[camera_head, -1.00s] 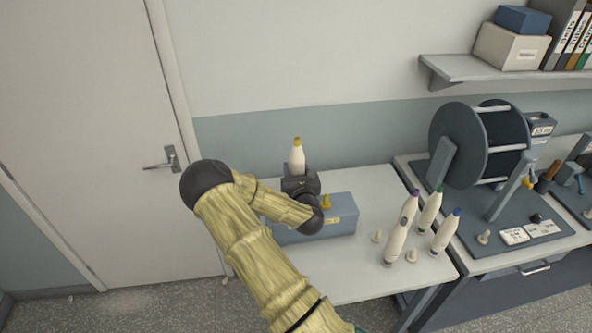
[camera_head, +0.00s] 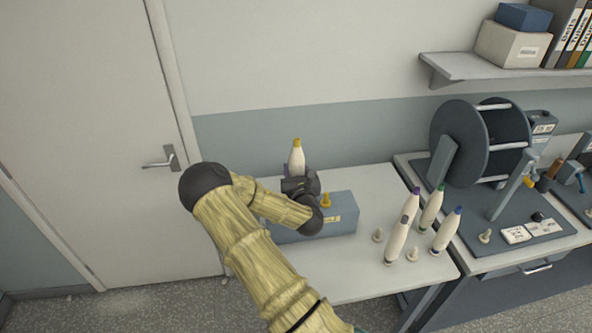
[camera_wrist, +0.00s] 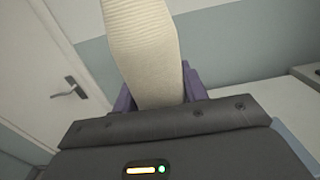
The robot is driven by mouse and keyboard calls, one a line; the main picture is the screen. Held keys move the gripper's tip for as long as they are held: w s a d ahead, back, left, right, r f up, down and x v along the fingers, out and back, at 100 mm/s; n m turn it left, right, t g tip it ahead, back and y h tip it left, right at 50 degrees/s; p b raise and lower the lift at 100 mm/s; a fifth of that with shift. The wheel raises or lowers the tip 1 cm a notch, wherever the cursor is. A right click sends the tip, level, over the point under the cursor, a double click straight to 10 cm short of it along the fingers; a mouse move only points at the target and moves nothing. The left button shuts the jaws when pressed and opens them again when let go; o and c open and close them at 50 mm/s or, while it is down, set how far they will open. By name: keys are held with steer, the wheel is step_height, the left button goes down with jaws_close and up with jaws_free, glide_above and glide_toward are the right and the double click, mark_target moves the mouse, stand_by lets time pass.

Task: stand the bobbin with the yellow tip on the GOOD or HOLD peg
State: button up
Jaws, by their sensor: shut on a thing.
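The bobbin with the yellow tip (camera_head: 297,158) is white and stands upright in my gripper (camera_head: 298,176), tip up. In the wrist view its ribbed cream body (camera_wrist: 147,50) rises between my purple fingers (camera_wrist: 157,90), which are shut on it. The tip is outside that view. My gripper is over the back left part of a blue-grey box (camera_head: 341,217) on the table. A short yellow peg (camera_head: 325,200) stands on the box, right of my gripper. The bobbin's base and whatever is beneath it are hidden. The box's label is too small to read.
A reel machine (camera_head: 470,143) is on the right bench. The table (camera_head: 375,185) behind the box is clear.

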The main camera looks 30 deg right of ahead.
steer(key=shift+f+b, duration=2.15)
steer(key=shift+f, duration=0.1)
steer(key=o, duration=1.2)
steer(key=p+v, duration=0.7)
steer(key=v, duration=1)
steer(key=shift+s, duration=0.2)
